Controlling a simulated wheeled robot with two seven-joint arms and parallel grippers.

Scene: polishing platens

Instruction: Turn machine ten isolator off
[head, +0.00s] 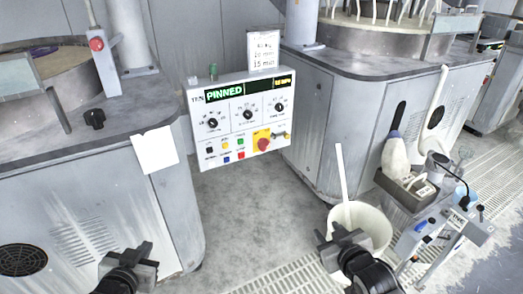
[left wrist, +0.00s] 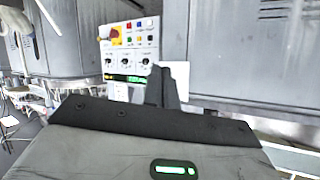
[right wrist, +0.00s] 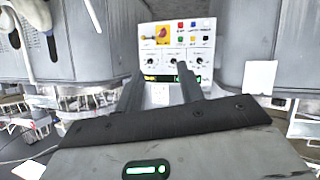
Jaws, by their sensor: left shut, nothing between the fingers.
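The machine ten control panel (head: 240,118) is a white box with "TEN" at its top left and a green "PINNED" display. Its isolator (head: 263,141) is a red knob on a yellow plate at the lower right, with a small yellowish and dark part beside it. The panel appears upside down in the left wrist view (left wrist: 131,63) and the right wrist view (right wrist: 178,49). The knob's exact position is too small to read. My left gripper (head: 128,258) is shut and empty, low and left of the panel. My right gripper (head: 343,243) is open and empty, low and right, before a white bucket.
Grey machine cabinets stand left (head: 90,190) and right (head: 320,120) of the panel. The white bucket (head: 368,225) with a stick stands at the lower right, near a trolley (head: 440,230) with bottles and tools. A blank white sheet (head: 155,150) hangs on the left cabinet. Floor below the panel is clear.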

